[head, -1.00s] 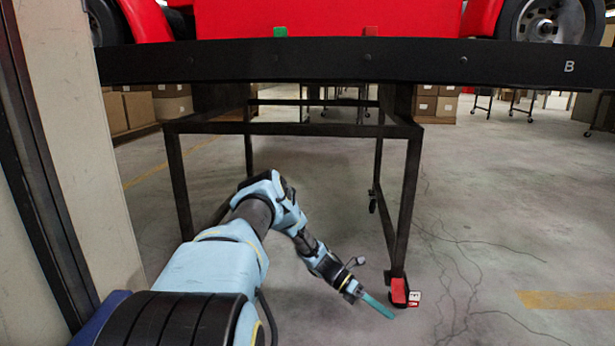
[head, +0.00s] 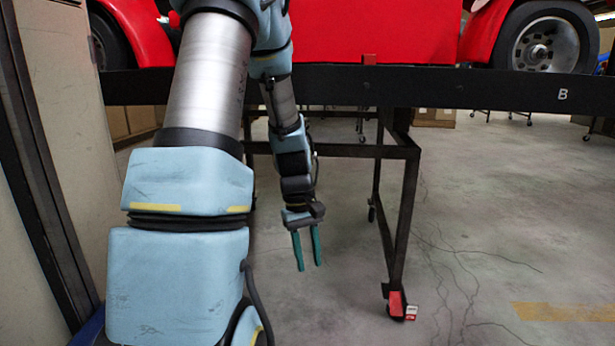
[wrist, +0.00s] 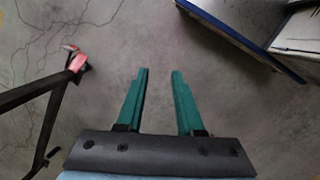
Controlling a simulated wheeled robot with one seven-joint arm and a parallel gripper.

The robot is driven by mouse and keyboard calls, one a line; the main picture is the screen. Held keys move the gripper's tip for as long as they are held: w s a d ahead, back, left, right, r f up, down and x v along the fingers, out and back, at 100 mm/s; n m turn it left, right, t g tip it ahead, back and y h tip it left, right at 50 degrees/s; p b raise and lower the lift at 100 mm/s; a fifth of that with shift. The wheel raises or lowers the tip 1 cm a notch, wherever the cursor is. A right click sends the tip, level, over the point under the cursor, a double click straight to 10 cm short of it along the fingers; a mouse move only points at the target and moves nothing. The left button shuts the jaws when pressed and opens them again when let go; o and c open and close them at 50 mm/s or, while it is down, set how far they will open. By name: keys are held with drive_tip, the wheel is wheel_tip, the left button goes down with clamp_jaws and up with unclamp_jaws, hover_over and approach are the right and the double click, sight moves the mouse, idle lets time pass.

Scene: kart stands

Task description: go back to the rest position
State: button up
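My gripper (head: 307,250) hangs pointing down in front of the black kart stand (head: 402,200), to the left of its near right leg. Its two green fingers are apart with nothing between them. In the wrist view the fingers of my gripper (wrist: 159,100) are also apart, with bare floor beyond them. The red caster lock (head: 396,303) at the foot of the stand's leg is clear of the gripper. That red lock also shows in the wrist view (wrist: 77,62), left of the fingers.
A red kart (head: 400,35) rests on the stand, with a wheel (head: 545,40) at the right. A pale panel (head: 75,110) stands close on the left. In the wrist view a blue-edged object (wrist: 240,40) is at upper right. The floor (head: 480,230) at right is open.

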drive_tip(key=s+a+r+m+t+y+p, duration=0.1)
drive_tip(key=s+a+r+m+t+p, duration=0.15)
drive_tip(key=s+a+r+m, duration=0.5)
wheel_tip(320, 180, up, 39)
drive_tip(key=n+p, duration=0.2)
drive_tip(key=p, duration=3.5)
drive_tip(key=shift+s+d+r+t, duration=0.15)
drive_tip(key=shift+d+r+t, duration=0.05)
drive_tip(key=shift+d+t, duration=0.15)
